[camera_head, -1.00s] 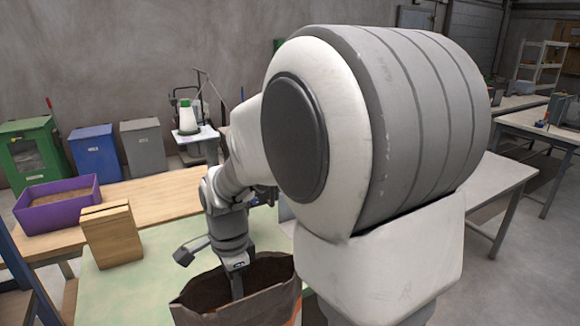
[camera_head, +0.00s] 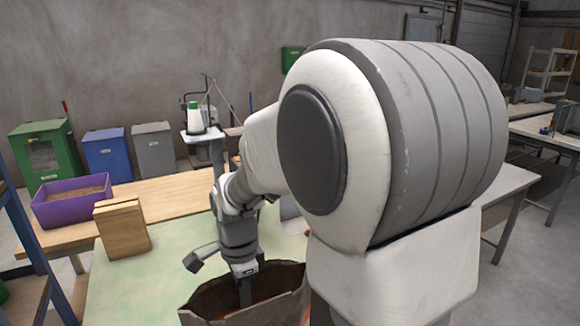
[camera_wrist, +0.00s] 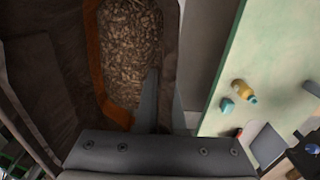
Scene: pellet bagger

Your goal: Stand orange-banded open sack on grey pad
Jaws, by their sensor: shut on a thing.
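The open sack (camera_head: 205,305) is brown, with its mouth up, at the bottom edge of the head view; its lower part is cut off. In the wrist view the sack (camera_wrist: 40,70) fills the left side, with light brown pellets (camera_wrist: 130,50) inside and orange (camera_wrist: 97,70) along its inner side. My gripper (camera_head: 245,288) points down into the sack's mouth. In the wrist view my gripper (camera_wrist: 162,100) is shut on the sack's wall, one finger inside. I cannot make out the grey pad for certain; a grey patch (camera_wrist: 267,145) lies on the pale green surface.
The pale green table top (camera_head: 130,285) lies left of the sack. A wooden block-like box (camera_head: 122,228) and a purple tray (camera_head: 72,200) stand behind. A yellow bottle (camera_wrist: 242,90) and a teal piece (camera_wrist: 227,105) lie on the green surface. My arm hides much of the right.

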